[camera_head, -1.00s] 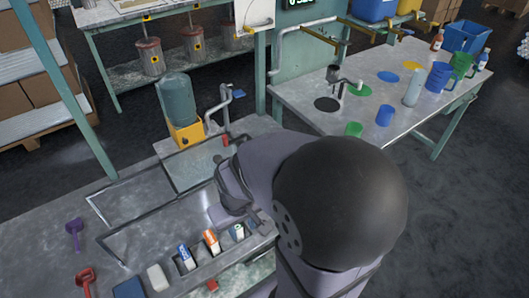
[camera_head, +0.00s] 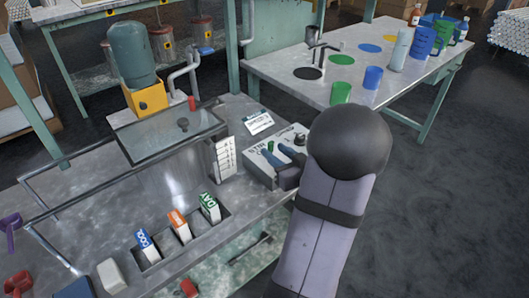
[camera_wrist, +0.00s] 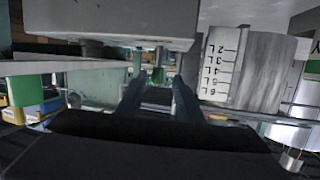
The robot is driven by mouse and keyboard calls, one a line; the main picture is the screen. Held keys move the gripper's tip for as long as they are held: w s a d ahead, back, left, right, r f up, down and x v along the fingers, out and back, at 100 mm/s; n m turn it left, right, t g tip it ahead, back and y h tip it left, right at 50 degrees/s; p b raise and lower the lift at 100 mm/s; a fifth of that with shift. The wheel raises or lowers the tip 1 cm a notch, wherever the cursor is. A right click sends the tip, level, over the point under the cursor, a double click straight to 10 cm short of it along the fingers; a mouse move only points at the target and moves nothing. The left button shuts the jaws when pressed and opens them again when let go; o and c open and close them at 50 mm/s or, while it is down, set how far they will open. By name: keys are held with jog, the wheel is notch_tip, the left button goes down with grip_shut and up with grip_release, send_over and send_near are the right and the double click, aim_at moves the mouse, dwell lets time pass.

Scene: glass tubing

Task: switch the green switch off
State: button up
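A small green switch (camera_head: 270,146) stands on top of a white control box (camera_head: 258,170) lettered "STIR", right of the tank. Its on or off position is too small to tell. My gripper (camera_head: 274,152) is at the box, its two blue fingers low over the top and pointing at the switch. In the wrist view my gripper (camera_wrist: 158,84) shows its fingers apart with a gap between them. The green switch (camera_wrist: 158,75) shows in line with that gap, just beyond or between the tips. I cannot tell whether a finger touches it.
A black knob (camera_head: 300,139) sits on the box right of the fingers. A white sign (camera_head: 259,123) stands behind it. A scale plate (camera_head: 225,157) and the glass tank (camera_head: 165,140) are to the left. Labelled blocks (camera_head: 209,207) stand in front in slots.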

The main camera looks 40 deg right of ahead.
jog(key=shift+w+d+f+t+b, duration=0.15)
jog(key=shift+f+t+b, duration=0.15)
jog(key=shift+t+b, duration=0.25)
jog(key=shift+w+d+f+t+b, duration=0.1)
jog(key=shift+f+t+b, duration=0.15)
jog(key=shift+t+b, duration=0.25)
jog(key=shift+r+n+t, duration=0.2)
jog(key=shift+n+t, duration=0.05)
jog(key=shift+n, duration=0.05)
jog(key=shift+w, duration=0.1)
jog(key=shift+w+d, duration=0.25)
jog(key=shift+w, duration=0.95)
jog(key=shift+w+d, duration=0.25)
jog(key=shift+w, duration=0.9)
jog(key=shift+w+d, duration=0.25)
jog(key=shift+w, duration=0.95)
grip_shut()
